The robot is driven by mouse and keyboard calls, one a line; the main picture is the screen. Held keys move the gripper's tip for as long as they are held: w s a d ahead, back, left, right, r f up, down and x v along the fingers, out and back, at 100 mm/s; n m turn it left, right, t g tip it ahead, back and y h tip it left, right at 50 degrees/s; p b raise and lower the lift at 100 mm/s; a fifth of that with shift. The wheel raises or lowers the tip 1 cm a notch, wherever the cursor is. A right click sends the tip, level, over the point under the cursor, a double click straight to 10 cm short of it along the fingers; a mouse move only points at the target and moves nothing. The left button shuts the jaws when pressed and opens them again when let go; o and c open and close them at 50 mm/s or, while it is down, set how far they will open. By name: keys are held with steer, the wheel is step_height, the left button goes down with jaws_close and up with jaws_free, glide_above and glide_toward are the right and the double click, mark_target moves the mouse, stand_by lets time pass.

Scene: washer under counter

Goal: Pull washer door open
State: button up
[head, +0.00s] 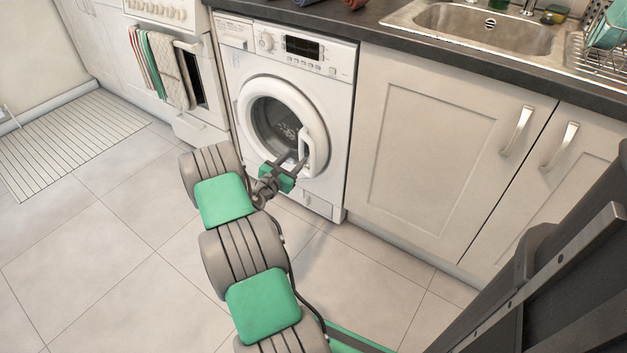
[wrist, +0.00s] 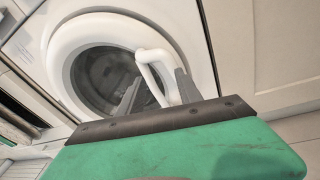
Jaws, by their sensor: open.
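The white washer (head: 318,98) stands under the counter, and its round door (head: 246,104) with dark glass looks closed. The white door handle (head: 308,148) is a raised loop on the right side of the door. My gripper (head: 293,157) is open at the lower right of the door, its fingers close to the handle. In the wrist view the handle (wrist: 150,58) lies between the two grey fingers of my gripper (wrist: 157,92), one on each side of it. I cannot tell whether either finger touches it. The gripper's green body hides the lower front of the washer there.
A cream cabinet (head: 425,150) with metal handles stands right of the washer. An oven (head: 205,85) with hanging towels (head: 170,70) is at the left. The tiled floor (head: 130,240) before the washer is clear apart from my arm. A ribbed mat (head: 70,140) lies far left.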

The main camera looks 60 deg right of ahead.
mark_target(312, 160)
steer(key=s+f+n, duration=0.1)
steer(key=f, duration=0.1)
steer(key=s+d+f+n+b, duration=0.1)
steer(key=d+f+n+h, duration=0.1)
steer(key=f, duration=0.1)
steer(key=shift+s+f+n, duration=0.35)
steer(key=shift+s+n, duration=0.05)
steer(key=d+b, duration=0.2)
steer(key=d, duration=0.5)
steer(key=shift+r, duration=0.1)
steer(key=shift+c, duration=0.4)
jaws_close()
